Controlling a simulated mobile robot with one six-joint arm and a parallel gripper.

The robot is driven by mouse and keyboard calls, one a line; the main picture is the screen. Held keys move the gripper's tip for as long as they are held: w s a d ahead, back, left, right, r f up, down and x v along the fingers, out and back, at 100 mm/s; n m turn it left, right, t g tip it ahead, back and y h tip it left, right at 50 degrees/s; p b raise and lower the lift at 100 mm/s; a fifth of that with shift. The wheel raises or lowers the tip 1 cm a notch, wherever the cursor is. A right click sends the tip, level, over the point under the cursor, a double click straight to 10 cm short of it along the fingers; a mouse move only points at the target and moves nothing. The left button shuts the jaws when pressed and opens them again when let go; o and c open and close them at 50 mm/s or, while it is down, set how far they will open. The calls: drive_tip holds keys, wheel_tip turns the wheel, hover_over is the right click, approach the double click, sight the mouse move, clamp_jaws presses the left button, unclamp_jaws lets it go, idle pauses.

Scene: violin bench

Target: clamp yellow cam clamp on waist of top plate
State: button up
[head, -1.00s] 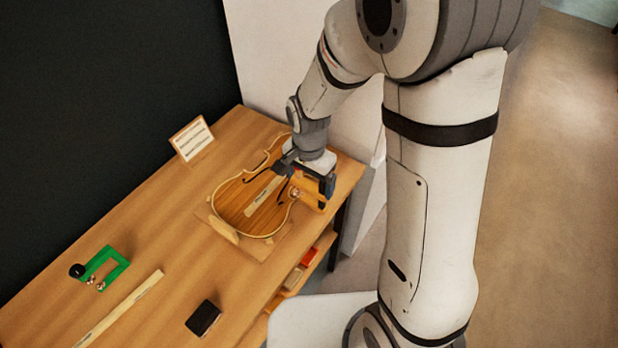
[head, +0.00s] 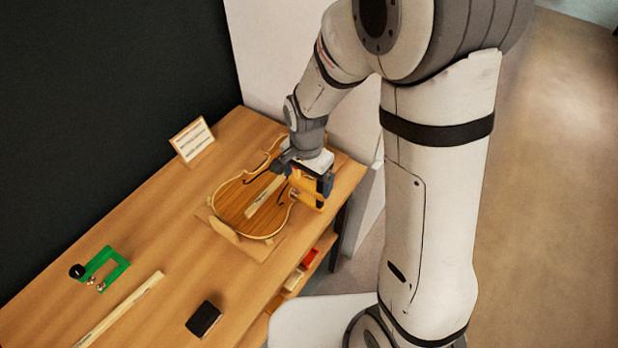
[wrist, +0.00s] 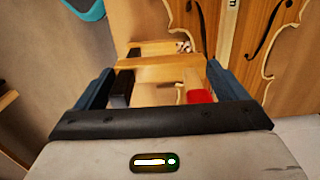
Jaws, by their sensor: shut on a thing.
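The violin top plate (head: 240,205) lies on a board on the bench, with a pale bar across its middle. It also shows at the right of the wrist view (wrist: 270,20), with f-holes and a curved waist edge. My gripper (head: 308,186) is shut on the yellow cam clamp (head: 304,192), at the plate's right side near the waist. In the wrist view the clamp (wrist: 160,62) spans between my blue fingers, with a dark part, a red part and a small metal part. I cannot tell whether the clamp touches the plate; my gripper hides part of it.
A green clamp (head: 116,270) with a black knob lies at the left of the bench. A long pale strip (head: 120,308) and a black box (head: 203,318) lie nearer. A card stand (head: 192,138) is at the back. Red and pale items (head: 295,278) sit below the front edge.

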sight(291, 175)
drive_tip(key=shift+w+a, duration=0.75)
drive_tip(key=shift+a, duration=0.25)
drive_tip(key=shift+w+a, duration=0.7)
drive_tip(key=shift+a, duration=0.25)
drive_tip(key=o, duration=1.1)
drive_tip(key=shift+c, duration=0.2)
wheel_tip(291, 175, up, 8)
drive_tip(key=shift+f, duration=0.1)
